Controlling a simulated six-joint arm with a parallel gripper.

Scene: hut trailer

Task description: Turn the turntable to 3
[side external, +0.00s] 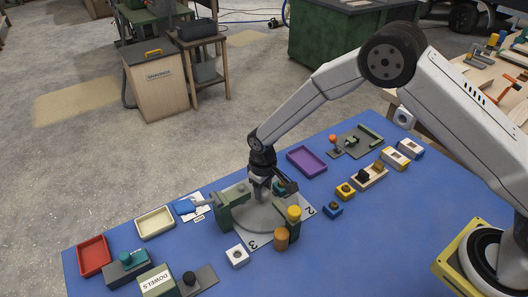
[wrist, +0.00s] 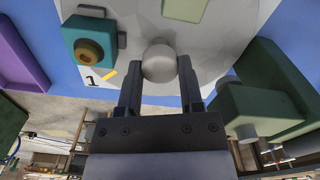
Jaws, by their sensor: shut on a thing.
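The turntable (side external: 258,218) is a round grey disc on a pale plate in the middle of the blue table. The plate shows a 3 (side external: 252,245) at its front and a 2 (side external: 310,211) at its right. My gripper (side external: 266,198) is low over the disc. In the wrist view its fingers (wrist: 158,82) are shut on a round grey knob (wrist: 159,62) standing on the disc.
A teal block (wrist: 90,45) with a round brown top is near the 1.

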